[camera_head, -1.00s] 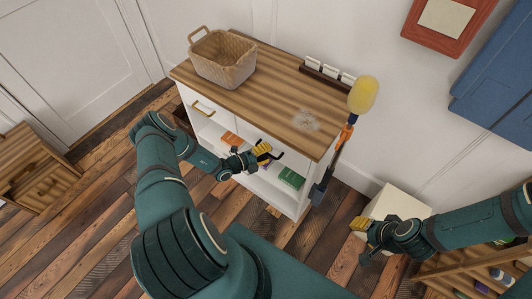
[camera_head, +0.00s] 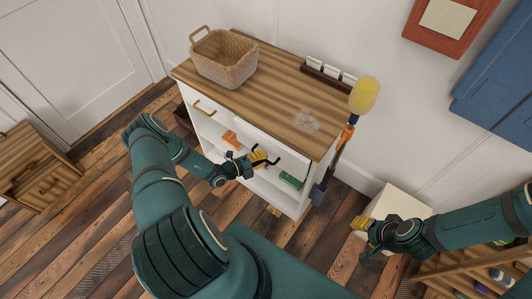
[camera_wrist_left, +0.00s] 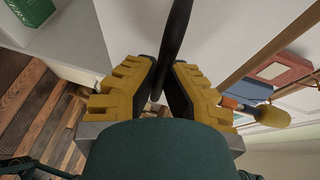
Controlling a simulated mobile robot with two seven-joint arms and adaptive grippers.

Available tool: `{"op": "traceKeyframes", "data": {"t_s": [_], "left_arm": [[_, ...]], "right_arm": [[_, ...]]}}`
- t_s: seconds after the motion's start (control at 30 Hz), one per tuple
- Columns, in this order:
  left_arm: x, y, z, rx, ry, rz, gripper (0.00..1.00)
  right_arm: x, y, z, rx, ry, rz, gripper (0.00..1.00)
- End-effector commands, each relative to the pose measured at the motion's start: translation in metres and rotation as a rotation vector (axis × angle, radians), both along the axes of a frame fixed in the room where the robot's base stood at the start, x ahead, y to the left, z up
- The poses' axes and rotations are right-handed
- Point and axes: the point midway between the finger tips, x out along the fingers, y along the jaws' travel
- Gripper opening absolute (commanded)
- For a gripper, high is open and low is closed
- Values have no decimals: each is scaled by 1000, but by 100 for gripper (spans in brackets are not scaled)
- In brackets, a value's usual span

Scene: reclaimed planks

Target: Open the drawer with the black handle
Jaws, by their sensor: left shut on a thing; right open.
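The white cabinet (camera_head: 240,125) has a wooden top. The black handle (camera_head: 273,161) is on its right-hand drawer (camera_head: 290,158), whose white front stands out a little from the cabinet. My left gripper (camera_head: 259,159) is shut on the black handle. In the left wrist view the handle (camera_wrist_left: 177,45) is a dark bar running between the yellow fingers of the left gripper (camera_wrist_left: 162,75). The drawer's inside is hidden from the head view. My right gripper (camera_head: 363,238) is open and empty, low to the right, away from the cabinet.
A second drawer has a brass handle (camera_head: 204,107). A wicker basket (camera_head: 224,62) stands on the top. A yellow duster (camera_head: 363,95) is at the cabinet's right side. A green book (camera_head: 291,180) lies on the shelf below. A cream box (camera_head: 393,204) stands near my right gripper.

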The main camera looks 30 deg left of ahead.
Motion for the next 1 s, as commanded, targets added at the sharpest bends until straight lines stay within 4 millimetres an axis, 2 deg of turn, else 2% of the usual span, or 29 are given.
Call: {"op": "traceKeyframes", "data": {"t_s": [0.3, 0.5, 0.7, 1.0], "left_arm": [[-81, 6, -1, -4, 5, 1, 0], [-126, 8, -2, -3, 6, 0, 0], [-159, 11, -2, -3, 5, -1, 0], [-180, 12, -1, -2, 4, -4, 0]], "right_arm": [[0, 0, 4, 1, -1, 0, 47], [0, 0, 1, 0, -1, 0, 47], [0, 0, -2, 0, 1, 0, 47], [-1, 0, -4, 0, 2, 2, 47]]}}
